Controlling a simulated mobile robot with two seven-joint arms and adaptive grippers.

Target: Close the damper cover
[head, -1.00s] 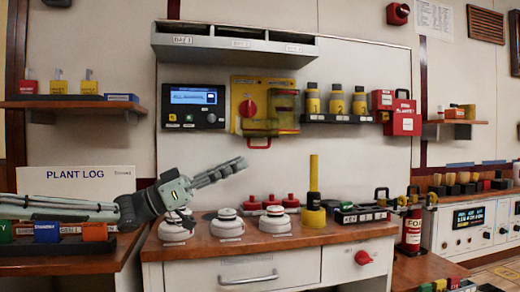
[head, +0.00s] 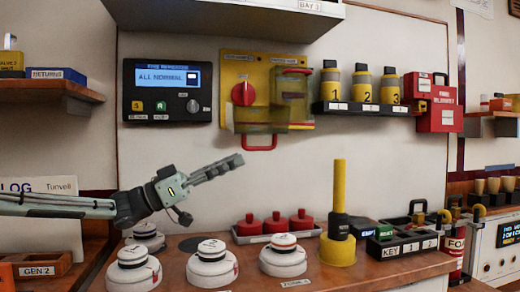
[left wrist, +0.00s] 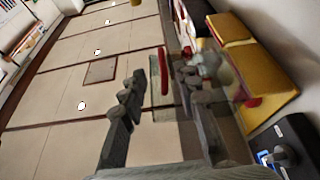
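A yellow panel (head: 238,66) on the back wall carries a red knob (head: 243,95). My left gripper (head: 240,160) is just below and left of this handle, with no clear contact. In the left wrist view its fingers (left wrist: 160,92) are spread apart, with a red bar (left wrist: 163,70), likely the handle, in the gap beyond them. The yellow panel (left wrist: 262,75) is at the right there. My right gripper is not in view.
A display unit (head: 167,91) is left of the panel, and a rack of yellow bottles (head: 362,107) is right of it. Below stand white round detectors (head: 212,265), red-knobbed items (head: 276,226) and a tall yellow post (head: 339,185) on the wooden counter.

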